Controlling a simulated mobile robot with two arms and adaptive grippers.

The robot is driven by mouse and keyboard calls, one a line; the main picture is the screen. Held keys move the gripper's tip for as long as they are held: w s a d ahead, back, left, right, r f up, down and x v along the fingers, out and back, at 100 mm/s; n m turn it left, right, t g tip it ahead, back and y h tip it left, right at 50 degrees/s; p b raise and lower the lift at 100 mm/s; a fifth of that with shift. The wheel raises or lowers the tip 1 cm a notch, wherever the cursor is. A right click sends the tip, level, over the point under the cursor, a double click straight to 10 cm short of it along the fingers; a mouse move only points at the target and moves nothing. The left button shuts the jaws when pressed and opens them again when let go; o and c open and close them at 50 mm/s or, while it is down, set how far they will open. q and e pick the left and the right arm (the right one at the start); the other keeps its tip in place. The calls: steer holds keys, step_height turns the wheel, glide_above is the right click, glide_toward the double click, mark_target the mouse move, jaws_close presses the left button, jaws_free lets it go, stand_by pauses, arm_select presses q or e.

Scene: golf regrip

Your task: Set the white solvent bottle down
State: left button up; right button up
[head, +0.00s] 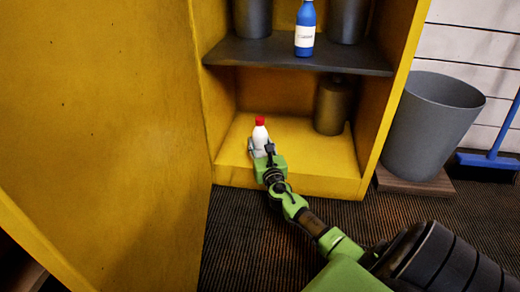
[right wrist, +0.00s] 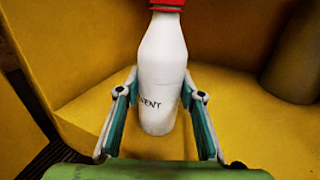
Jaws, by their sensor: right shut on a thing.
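The white solvent bottle (head: 260,135) has a red cap and stands upright in the lower compartment of the yellow cabinet, near its front left. My right gripper (head: 262,150) is shut on the bottle from the front. In the right wrist view the bottle (right wrist: 162,62) is between the two fingers of the gripper (right wrist: 163,90), with part of its lettering showing. Its base is at or just above the yellow cabinet floor (head: 300,165); I cannot tell whether it touches. My left gripper is out of view.
A dark canister (head: 332,106) stands at the back right of the lower compartment. The dark shelf (head: 290,56) above holds a blue bottle (head: 305,30) and dark containers. The open yellow door (head: 110,120) is on the left. A grey bin (head: 432,120) stands outside, right.

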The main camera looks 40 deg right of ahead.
steer(key=shift+r, duration=0.1)
steer(key=o, duration=1.1)
steer(key=shift+s+a+p, duration=0.15)
steer(key=shift+s+p, duration=0.1)
steer(key=shift+p, duration=0.05)
steer(key=shift+p+v, duration=2.15)
steer(key=shift+v, duration=3.6)
